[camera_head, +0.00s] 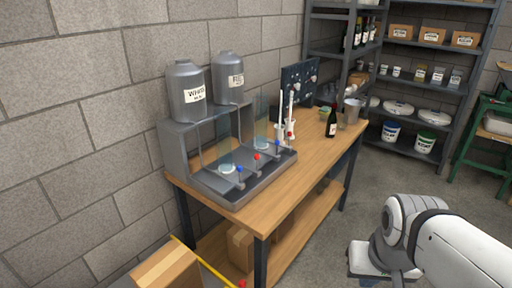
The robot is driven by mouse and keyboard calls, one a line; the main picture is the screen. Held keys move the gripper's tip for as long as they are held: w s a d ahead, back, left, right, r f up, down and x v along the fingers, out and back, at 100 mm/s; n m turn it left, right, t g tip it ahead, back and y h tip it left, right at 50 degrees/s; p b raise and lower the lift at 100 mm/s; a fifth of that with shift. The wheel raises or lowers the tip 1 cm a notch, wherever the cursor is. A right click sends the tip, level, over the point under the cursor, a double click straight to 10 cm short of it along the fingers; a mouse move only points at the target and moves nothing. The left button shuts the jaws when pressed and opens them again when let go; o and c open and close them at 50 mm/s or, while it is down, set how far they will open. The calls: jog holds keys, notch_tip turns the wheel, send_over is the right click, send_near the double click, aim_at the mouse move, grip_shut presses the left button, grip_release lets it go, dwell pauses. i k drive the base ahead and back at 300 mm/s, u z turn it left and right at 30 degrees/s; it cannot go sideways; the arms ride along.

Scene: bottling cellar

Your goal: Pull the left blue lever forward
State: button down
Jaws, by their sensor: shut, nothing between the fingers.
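The left blue lever (240,171) has a small round blue knob. It stands at the front of the left bay of a grey two-bay dispenser (177,150) on the wooden workbench. A second blue lever (277,143) stands farther right at the other bay. Red-knobbed levers stand beside them, one (257,157) between the blue ones and one (290,134) at the far right. My gripper (367,280) is at the lower right by the bottom edge, shut and empty, well away from the levers. Its fingertips are hardly visible.
Grey tanks (187,93) stand on the dispenser. A dark bottle (332,122) and a metal pitcher (350,111) stand at the bench's far end. A cardboard box (168,272) is at the bottom left. The floor between my arm and the bench (284,190) looks clear.

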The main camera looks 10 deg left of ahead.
aim_at(239, 169)
jog(key=u, duration=0.05)
jog(key=i, duration=0.9)
jog(key=z, duration=0.1)
